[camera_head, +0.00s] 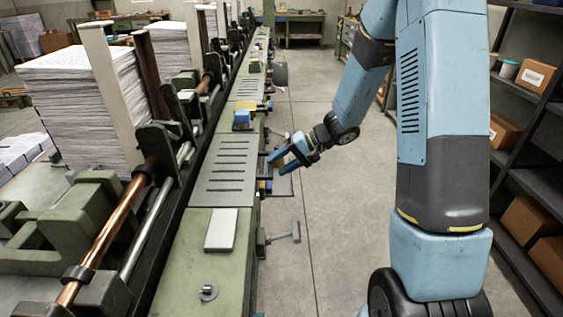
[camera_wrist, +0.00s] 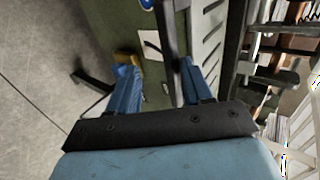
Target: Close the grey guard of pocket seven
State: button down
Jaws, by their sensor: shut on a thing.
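A flat grey slotted guard (camera_head: 228,163) lies along the green machine line (camera_head: 225,245) in the head view. Its slotted face also shows at the right in the wrist view (camera_wrist: 207,45). I cannot read a pocket number. My gripper (camera_head: 276,164) is at the guard's right side, low by the machine's edge. The exact contact is partly hidden by the fingers. An ochre part (camera_wrist: 128,59) sits by the left fingertip.
Tall paper stacks (camera_head: 85,110) and a copper-coloured rod (camera_head: 110,230) line the left. Grey handles (camera_head: 285,233) stick out over the aisle. Dark shelves (camera_head: 535,165) stand right; the aisle floor (camera_head: 310,215) is clear.

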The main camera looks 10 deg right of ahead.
jog(key=shift+s+a+f, duration=0.15)
jog(key=shift+s+f, duration=0.15)
jog(key=shift+f, duration=0.2)
jog(key=c, duration=1.1)
grip_release()
jog(key=shift+a, duration=0.1)
jog(key=shift+w+f, duration=0.15)
jog(key=shift+w, duration=0.05)
jog(key=shift+w, duration=0.1)
jog(key=v, duration=1.3)
jog(key=shift+w+r, duration=0.1)
jog(key=shift+r, duration=0.4)
